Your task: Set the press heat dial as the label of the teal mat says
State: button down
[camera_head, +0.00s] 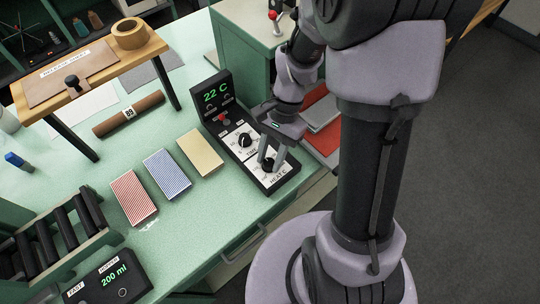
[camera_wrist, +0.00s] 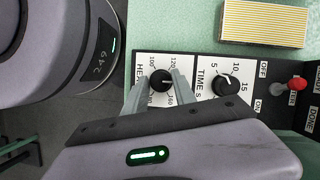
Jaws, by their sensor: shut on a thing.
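The HEAT dial (camera_wrist: 160,80) is a black knob on the white panel of the press control box (camera_head: 229,135). My gripper (camera_head: 268,164) reaches down onto it, and in the wrist view its two fingers (camera_wrist: 158,88) are closed on the knob from both sides. The scale around it shows 80, 100, 120 and 160; the exact setting is hard to read. The box's display (camera_head: 216,95) reads 22 C. I cannot pick out a teal mat or its label.
The TIME dial (camera_wrist: 226,83) and a red switch (camera_wrist: 298,84) sit beside the HEAT dial. Striped red (camera_head: 134,197), blue (camera_head: 167,173) and yellow (camera_head: 200,152) blocks lie left of the box. A 200 ml unit (camera_head: 112,281) stands at the front left.

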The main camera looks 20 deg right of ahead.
dwell(0.4)
jog(key=c, duration=1)
grip_release()
jog(key=shift+c, duration=0.2)
jog(key=shift+r, duration=0.1)
jog(key=p+v, duration=0.7)
jog(key=v, duration=1)
jog(key=shift+d, duration=0.2)
jog(key=shift+w, duration=0.1)
